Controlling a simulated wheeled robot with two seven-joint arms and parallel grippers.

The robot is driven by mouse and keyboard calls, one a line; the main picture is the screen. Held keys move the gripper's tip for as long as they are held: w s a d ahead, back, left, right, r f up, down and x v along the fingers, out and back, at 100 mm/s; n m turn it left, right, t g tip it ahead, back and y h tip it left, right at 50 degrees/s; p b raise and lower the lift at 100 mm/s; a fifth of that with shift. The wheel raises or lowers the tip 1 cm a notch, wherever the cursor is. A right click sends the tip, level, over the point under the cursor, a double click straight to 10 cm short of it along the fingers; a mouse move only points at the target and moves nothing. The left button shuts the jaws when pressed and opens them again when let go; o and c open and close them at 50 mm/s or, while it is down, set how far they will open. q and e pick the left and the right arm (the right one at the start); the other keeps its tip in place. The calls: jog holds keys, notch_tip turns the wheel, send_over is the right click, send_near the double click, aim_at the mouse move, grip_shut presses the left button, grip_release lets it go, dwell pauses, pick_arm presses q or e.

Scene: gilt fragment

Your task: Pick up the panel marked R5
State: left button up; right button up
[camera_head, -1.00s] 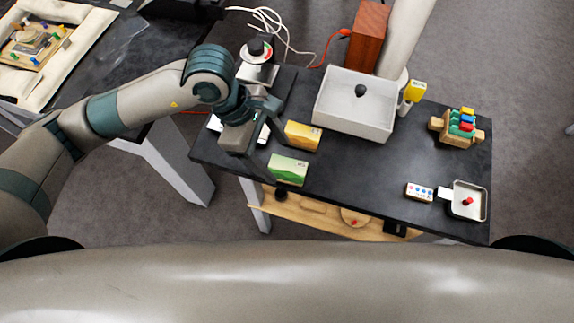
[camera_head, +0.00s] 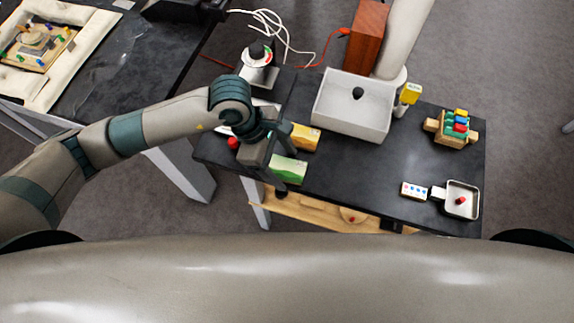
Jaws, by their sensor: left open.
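No marking R5 can be read on anything in view. A yellow block-like piece (camera_head: 306,138) and a green one (camera_head: 291,169) lie on the dark table, near its left front part. Both carry small light labels too small to read. My left gripper (camera_head: 279,155) is open and over the left ends of these two pieces, partly covering them. I cannot tell whether it touches either one. Its jaws hold nothing that I can see. My right gripper is not in view.
A white sink-like basin (camera_head: 338,118) stands at the back middle. A red knob (camera_head: 233,142) shows left of my gripper. A dial device (camera_head: 258,68) with cables is behind. A wooden rack (camera_head: 453,128) and a small tray (camera_head: 475,201) are at right. The table's middle is clear.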

aim_at(283, 167)
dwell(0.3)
pick_arm(q)
jog(key=shift+c, duration=0.9)
jog(key=c, duration=1)
jog(key=shift+o, duration=0.2)
jog(key=shift+r+b, duration=0.55)
jog(key=shift+r, duration=0.15)
notch_tip(283, 167, up, 2)
jog(key=shift+r+b, duration=0.2)
jog(key=shift+b, duration=0.5)
jog(key=s+r+p, duration=0.7)
jog(key=s+p, duration=0.1)
jog(key=s, duration=0.3)
jog(key=shift+s+a, duration=0.2)
jog(key=shift+s, duration=0.15)
